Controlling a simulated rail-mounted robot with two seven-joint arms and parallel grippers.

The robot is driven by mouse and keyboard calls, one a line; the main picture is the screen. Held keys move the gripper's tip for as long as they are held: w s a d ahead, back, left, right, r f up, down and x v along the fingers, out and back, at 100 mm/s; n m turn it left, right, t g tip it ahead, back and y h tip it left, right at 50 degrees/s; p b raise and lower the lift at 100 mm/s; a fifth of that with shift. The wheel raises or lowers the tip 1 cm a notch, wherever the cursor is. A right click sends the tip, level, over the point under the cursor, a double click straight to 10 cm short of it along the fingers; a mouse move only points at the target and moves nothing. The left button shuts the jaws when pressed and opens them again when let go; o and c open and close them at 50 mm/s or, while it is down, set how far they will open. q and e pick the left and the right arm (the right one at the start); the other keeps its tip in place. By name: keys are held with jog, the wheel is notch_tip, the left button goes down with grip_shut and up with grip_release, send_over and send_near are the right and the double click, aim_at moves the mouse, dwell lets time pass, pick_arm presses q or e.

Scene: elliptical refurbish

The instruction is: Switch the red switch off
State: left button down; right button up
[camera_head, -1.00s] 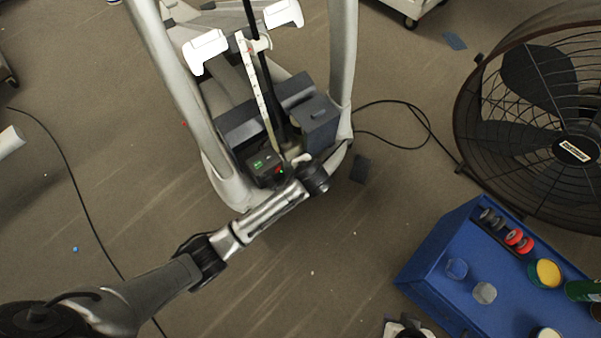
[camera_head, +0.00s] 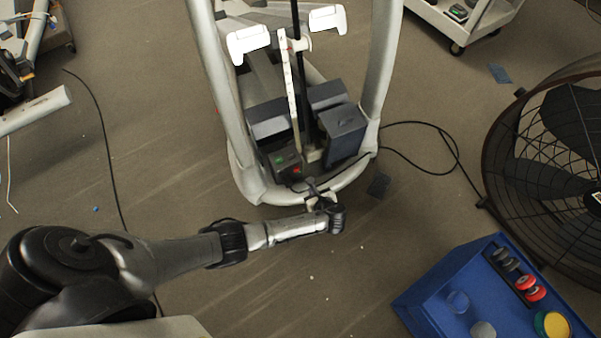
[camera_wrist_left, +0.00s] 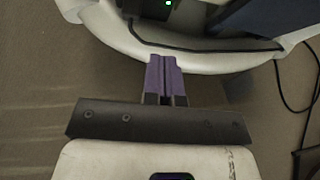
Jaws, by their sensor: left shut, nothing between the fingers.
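The red switch (camera_head: 296,170) is a small red spot on a dark box (camera_head: 285,160) low in the white-framed elliptical machine (camera_head: 248,178). A green patch sits beside it on the box. In the left wrist view, the box's lower edge (camera_wrist_left: 158,12) shows at the top with a lit green dot; the red switch is not visible there, and its position is too small to read. My left gripper (camera_head: 312,184) is shut and empty, just in front of the box, by the machine's front rim. Its purple fingers (camera_wrist_left: 163,60) are together, apart from the switch. My right gripper is out of view.
The machine's curved rim (camera_wrist_left: 205,62) lies between my left wrist and the box. A black cable (camera_head: 440,150) runs right toward a large fan (camera_head: 497,185). Open floor lies around my left arm.

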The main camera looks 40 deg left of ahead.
pick_arm(q)
jog(key=shift+w+a, duration=0.1)
jog(key=b, duration=0.9)
send_near(297, 169)
jog(key=x, duration=0.4)
jog(key=d+f+x, duration=0.1)
jog(key=x, duration=0.1)
jog(key=shift+a+f, duration=0.15)
jog(key=shift+f, duration=0.05)
jog(key=shift+w+a+r, duration=0.2)
jog(key=shift+a+r, duration=0.05)
jog(key=shift+a, duration=0.35)
